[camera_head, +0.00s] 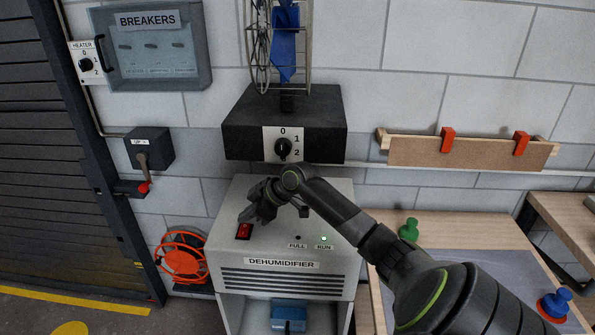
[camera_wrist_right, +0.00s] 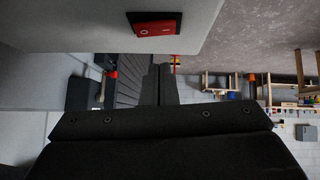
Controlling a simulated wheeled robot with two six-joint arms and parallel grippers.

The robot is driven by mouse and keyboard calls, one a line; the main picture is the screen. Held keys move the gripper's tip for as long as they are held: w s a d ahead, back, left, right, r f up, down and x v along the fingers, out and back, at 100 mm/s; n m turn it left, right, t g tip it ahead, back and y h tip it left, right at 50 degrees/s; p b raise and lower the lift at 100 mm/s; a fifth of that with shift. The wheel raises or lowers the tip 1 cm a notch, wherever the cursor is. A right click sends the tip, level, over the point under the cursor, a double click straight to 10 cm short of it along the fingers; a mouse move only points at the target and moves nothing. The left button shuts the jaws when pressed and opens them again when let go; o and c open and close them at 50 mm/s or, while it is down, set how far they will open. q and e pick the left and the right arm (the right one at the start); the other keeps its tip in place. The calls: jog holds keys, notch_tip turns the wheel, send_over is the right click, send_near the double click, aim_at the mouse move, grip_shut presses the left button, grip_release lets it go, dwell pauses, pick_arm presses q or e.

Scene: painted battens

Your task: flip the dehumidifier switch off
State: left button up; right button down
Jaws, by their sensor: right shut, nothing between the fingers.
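The dehumidifier (camera_head: 285,264) is a pale grey cabinet at the middle bottom of the head view. Its red rocker switch (camera_head: 244,231) is on the top left of the sloped panel. The green RUN lamp (camera_head: 324,239) is lit and the FULL lamp (camera_head: 298,238) is dark. My right gripper (camera_head: 248,216) is shut and empty, close above and behind the switch; I cannot tell whether it touches the panel. The right wrist view shows the switch (camera_wrist_right: 155,23) near its top edge, apart from the fingers (camera_wrist_right: 157,84). My left gripper is out of view.
A breaker box (camera_head: 155,45) and a lever switch (camera_head: 148,148) are on the left wall. An orange reel (camera_head: 183,258) stands left. A workbench (camera_head: 470,228) with knobbed blocks stands right.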

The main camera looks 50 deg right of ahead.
jog(key=b+v, duration=0.2)
jog(key=v, duration=0.1)
jog(key=shift+s+d, duration=0.1)
jog(key=shift+s, duration=0.15)
pick_arm(q)
jog(key=shift+p, duration=0.55)
pick_arm(e)
jog(key=v, duration=1.7)
jog(key=shift+w, duration=0.15)
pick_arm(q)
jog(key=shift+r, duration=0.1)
pick_arm(e)
jog(key=shift+r, duration=0.15)
